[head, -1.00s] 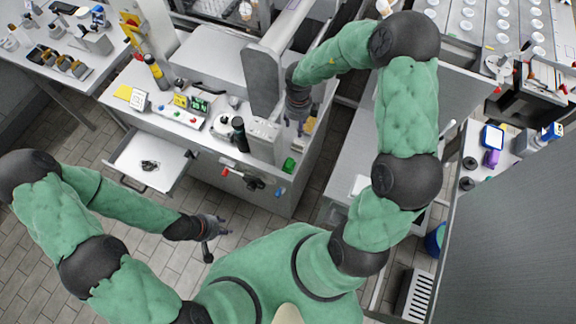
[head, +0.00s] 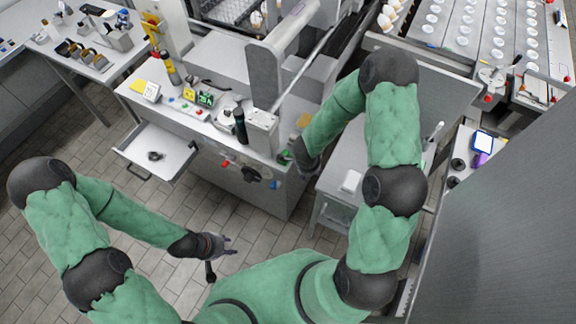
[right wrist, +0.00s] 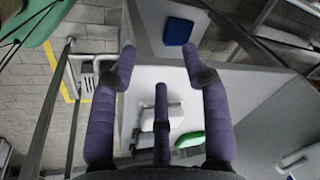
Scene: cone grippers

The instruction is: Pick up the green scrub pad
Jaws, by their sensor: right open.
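The green scrub pad (head: 284,157) shows as a small green patch at the right corner of the grey counter, beside the end of my right arm, which partly covers it. In the right wrist view a green piece (right wrist: 190,139) lies on a pale surface, partly behind the right-hand finger. My right gripper (right wrist: 158,58) is open, with its purple fingers spread and nothing held between the tips. In the head view my forearm hides most of it. My left gripper (head: 222,256) hangs over the tiled floor with fingers apart, empty and far from the pad.
An open drawer (head: 158,150) juts out at the left.

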